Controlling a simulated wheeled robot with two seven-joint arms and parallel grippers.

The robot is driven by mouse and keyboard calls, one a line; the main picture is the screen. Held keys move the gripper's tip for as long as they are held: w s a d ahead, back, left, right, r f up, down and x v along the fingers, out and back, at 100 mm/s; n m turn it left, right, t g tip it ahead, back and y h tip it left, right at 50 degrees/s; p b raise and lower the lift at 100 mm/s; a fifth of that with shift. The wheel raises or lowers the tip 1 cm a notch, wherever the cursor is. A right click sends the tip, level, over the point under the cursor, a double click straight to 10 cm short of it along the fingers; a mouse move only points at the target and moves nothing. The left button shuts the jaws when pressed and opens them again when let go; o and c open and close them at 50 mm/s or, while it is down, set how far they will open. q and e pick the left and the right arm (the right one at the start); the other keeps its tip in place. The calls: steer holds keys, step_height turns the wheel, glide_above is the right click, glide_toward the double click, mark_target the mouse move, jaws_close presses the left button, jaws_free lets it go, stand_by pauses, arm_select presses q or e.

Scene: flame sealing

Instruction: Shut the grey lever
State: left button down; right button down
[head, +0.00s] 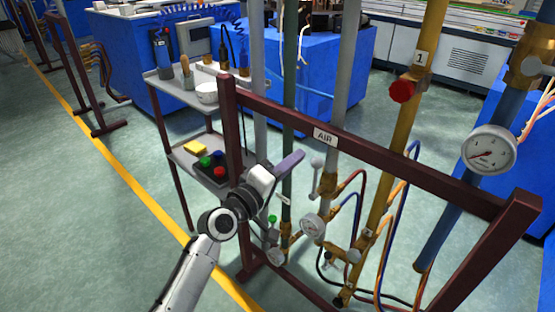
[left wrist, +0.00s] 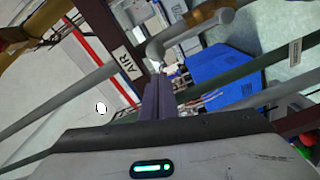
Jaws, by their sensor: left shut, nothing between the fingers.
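In the left wrist view, a grey rod with a rounded end (left wrist: 190,32), which looks like this lever, lies just beyond my fingertips. My left gripper (head: 298,156) has purple fingers, shut and empty, pointing right toward the lever with a small gap in the picture. The fingers also show in the left wrist view (left wrist: 158,82). I cannot tell if they touch anything. My right gripper is not in view.
A dark red frame (head: 420,165) with an AIR sign (head: 325,138) crosses in front of several pipes. Gauges (head: 489,150), hoses and a red knob (head: 402,91) crowd the right. A trolley (head: 172,82) stands behind at left. Open floor lies left.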

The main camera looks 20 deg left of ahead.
arm_select(q)
steer(key=shift+d+f, duration=0.25)
steer(key=shift+d, duration=0.45)
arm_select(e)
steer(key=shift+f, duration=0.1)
